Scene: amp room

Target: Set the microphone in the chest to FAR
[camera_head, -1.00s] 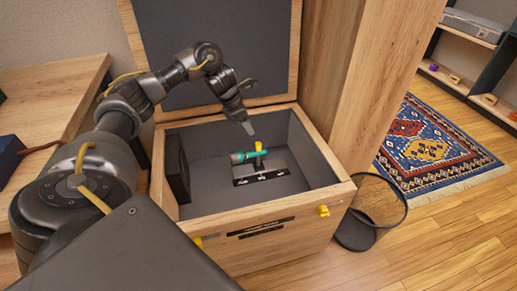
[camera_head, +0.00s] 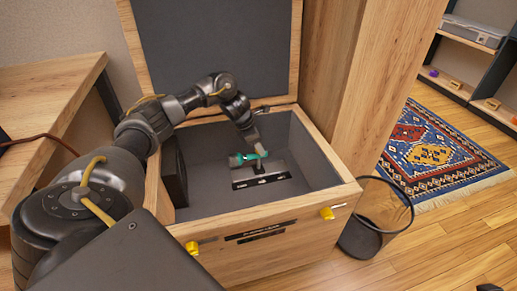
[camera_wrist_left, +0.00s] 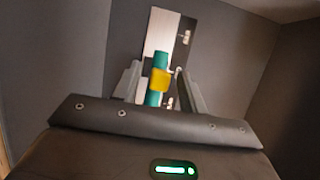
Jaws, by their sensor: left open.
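The open wooden chest (camera_head: 262,241) holds a teal microphone (camera_head: 237,160), lying across a mount on the chest floor. A black strip (camera_head: 262,181) with small white marks lies in front of it; the marks are too small to read. My left gripper (camera_head: 258,151) is open and reaches down into the chest, at the right part of the microphone, hiding its yellow piece in the head view. In the left wrist view the microphone (camera_wrist_left: 160,59) and its yellow piece (camera_wrist_left: 160,80) show between the open fingers of that gripper (camera_wrist_left: 158,72). Contact cannot be told.
The chest lid (camera_head: 217,50) stands open at the back. A dark box (camera_head: 173,172) sits against the chest's left inner wall. Yellow latches (camera_head: 327,214) are on the front. A wire bin (camera_head: 375,218) stands to the right, a wooden desk (camera_head: 50,95) to the left.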

